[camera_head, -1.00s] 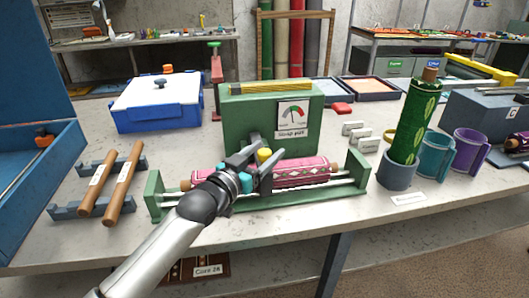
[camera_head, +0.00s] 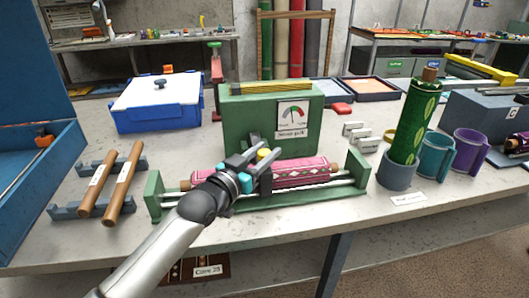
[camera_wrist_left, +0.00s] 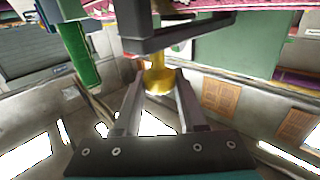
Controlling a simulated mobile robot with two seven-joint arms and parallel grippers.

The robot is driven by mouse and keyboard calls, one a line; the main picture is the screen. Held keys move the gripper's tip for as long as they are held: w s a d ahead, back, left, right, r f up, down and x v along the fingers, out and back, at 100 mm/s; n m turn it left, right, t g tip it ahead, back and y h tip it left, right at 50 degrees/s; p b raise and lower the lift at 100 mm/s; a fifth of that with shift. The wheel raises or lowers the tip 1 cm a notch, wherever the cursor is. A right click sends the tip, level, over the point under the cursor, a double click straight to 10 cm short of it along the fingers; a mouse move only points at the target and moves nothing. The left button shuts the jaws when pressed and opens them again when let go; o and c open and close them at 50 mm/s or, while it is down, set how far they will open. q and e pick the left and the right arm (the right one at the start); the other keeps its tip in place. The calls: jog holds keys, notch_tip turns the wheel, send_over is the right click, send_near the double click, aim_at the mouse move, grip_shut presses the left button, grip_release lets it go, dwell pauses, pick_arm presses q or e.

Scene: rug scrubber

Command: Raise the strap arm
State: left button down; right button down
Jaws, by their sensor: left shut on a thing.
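The strap arm is a dark bracket (camera_wrist_left: 172,38) with a yellow knob (camera_head: 264,154), in front of the green gauge box. The knob also shows between the fingertips in the left wrist view (camera_wrist_left: 158,80). My left gripper (camera_head: 262,162) is shut on this yellow knob. Part of the bracket is hidden behind the fingers in the head view. A pink patterned rug roll (camera_head: 300,173) lies in a green cradle (camera_head: 154,197) beneath the gripper. My right gripper is not in view.
The green box (camera_head: 244,120) with a gauge stands right behind the cradle. Wooden rollers (camera_head: 126,184) rest on a rack at left. A blue-and-white bin (camera_head: 155,105) stands behind them. A green roll (camera_head: 413,120) stands upright in a holder at right, beside cups (camera_head: 436,155).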

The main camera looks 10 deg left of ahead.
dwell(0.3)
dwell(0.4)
pick_arm(q)
jog(key=shift+w+r+p, duration=0.1)
jog(key=shift+r+p, duration=0.2)
jog(key=shift+p, duration=0.2)
jog(key=shift+n+g+y, duration=0.3)
jog(key=shift+n+g, duration=0.6)
jog(key=r+p, duration=0.1)
jog(key=p, duration=0.1)
jog(key=w+r+p, duration=0.1)
jog(key=p, duration=0.1)
jog(key=w+a+r+p, duration=0.1)
jog(key=p, duration=0.1)
jog(key=shift+w+r, duration=0.25)
jog(key=shift+r, duration=0.05)
jog(key=w+a+r+n+g+p, duration=0.1)
jog(key=w+r+n+g+p, duration=0.1)
jog(key=w, duration=0.3)
jog(key=shift+w+a+r+g+p, duration=0.15)
jog(key=shift+a+r+g+p, duration=0.15)
jog(key=shift+r+g, duration=0.3)
